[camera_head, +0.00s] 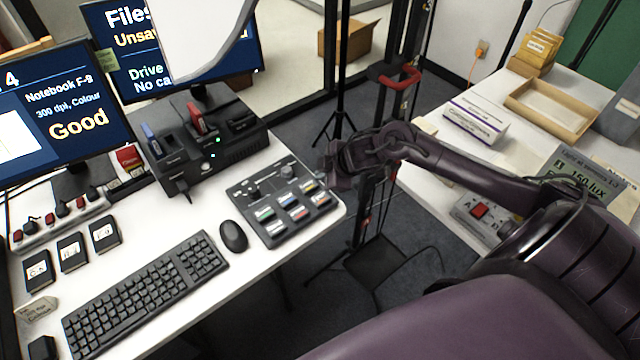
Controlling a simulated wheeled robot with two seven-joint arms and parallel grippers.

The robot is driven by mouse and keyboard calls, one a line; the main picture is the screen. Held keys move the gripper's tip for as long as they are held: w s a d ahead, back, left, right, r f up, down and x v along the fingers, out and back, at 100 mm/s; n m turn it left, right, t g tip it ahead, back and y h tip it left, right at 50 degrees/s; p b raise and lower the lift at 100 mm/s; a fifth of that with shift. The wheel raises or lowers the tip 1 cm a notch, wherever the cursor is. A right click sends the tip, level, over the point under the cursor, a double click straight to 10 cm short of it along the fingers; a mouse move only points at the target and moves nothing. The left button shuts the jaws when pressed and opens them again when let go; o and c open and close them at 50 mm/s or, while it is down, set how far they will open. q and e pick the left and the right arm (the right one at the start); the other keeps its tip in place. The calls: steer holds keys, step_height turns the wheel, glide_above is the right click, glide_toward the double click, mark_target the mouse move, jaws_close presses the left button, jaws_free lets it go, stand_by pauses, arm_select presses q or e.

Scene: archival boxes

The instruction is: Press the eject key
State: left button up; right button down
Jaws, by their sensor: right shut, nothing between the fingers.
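A dark key panel (250,207) lies at the right end of the white desk, with several coloured keys in two rows. The back row has a green key (264,213), a blue key (287,199) and a yellow key (309,187). Their labels are too small to read, so I cannot tell which is the eject key. My right gripper (333,172) is shut and empty. It appears above and just beyond the panel's right end, apart from the keys. My left gripper is not in view.
A keyboard (145,293) and mouse (233,236) lie left of the panel. A black drive unit (215,158) with blue and red pieces stands behind it. Two monitors (55,110) stand at left. The right table holds a grey box with a red button (480,210).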

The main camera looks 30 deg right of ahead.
steer(key=b, duration=0.4)
glide_above(322, 199)
step_height(322, 199, down, 4)
steer(key=shift+f, duration=0.25)
step_height(322, 199, down, 2)
steer(key=shift+b, duration=0.5)
steer(key=shift+f, duration=0.1)
stand_by(0.9)
steer(key=shift+f, duration=0.35)
steer(key=shift+s+f+b, duration=0.1)
steer(key=shift+f+b, duration=0.25)
steer(key=shift+f, duration=0.2)
stand_by(0.8)
steer(key=shift+r, duration=0.1)
steer(key=shift+r+p, duration=0.8)
steer(key=shift+p, duration=0.25)
steer(key=shift+r, duration=0.1)
